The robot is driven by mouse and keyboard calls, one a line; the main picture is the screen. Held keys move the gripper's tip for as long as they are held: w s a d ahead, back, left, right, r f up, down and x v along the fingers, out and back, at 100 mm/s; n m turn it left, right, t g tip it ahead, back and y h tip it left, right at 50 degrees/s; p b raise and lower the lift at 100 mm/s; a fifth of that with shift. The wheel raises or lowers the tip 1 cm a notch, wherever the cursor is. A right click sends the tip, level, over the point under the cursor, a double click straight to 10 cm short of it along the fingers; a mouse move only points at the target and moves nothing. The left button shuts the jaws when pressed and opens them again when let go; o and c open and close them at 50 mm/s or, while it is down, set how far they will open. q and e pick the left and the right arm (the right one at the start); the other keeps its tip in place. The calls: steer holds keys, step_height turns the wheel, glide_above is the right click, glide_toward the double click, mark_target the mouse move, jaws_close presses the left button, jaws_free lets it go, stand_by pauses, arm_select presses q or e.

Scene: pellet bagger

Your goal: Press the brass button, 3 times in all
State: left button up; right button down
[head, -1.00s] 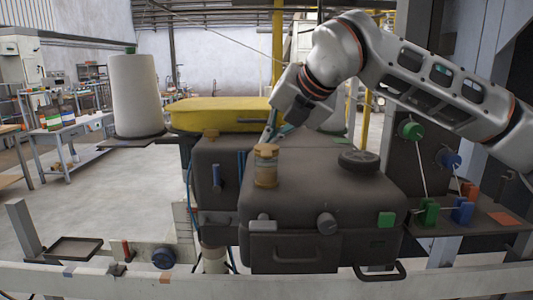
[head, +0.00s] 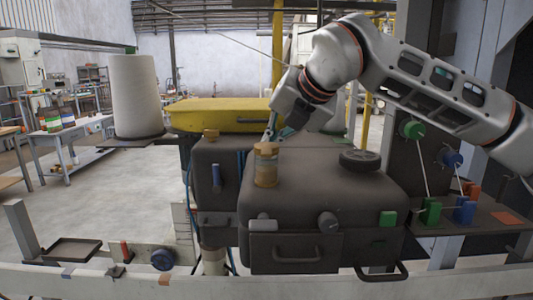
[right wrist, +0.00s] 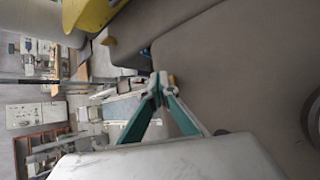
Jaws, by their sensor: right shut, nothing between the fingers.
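A brass-coloured button (head: 266,149) tops a short tan and brass post on the dark machine housing. In the right wrist view a small brass-coloured patch (right wrist: 172,79) shows just beyond my fingertips, mostly hidden by them. My right gripper (head: 272,136) reaches down from the right, its teal fingers beside and partly behind the button's top. It is shut and empty; its fingertips meet in the right wrist view (right wrist: 160,84). I cannot tell whether they touch the button. My left gripper is out of view.
A black round cap (head: 360,158) lies on the right housing top. A yellow cover (head: 220,115) and a white cone (head: 136,95) stand behind. A pale rail (head: 200,282) crosses the front.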

stand_by(0.3)
steer(key=shift+r+p, duration=0.5)
steer(key=shift+r, duration=0.35)
step_height(320, 180, up, 2)
steer(key=shift+p, duration=0.6)
step_height(320, 180, up, 4)
steer(key=shift+p, duration=1)
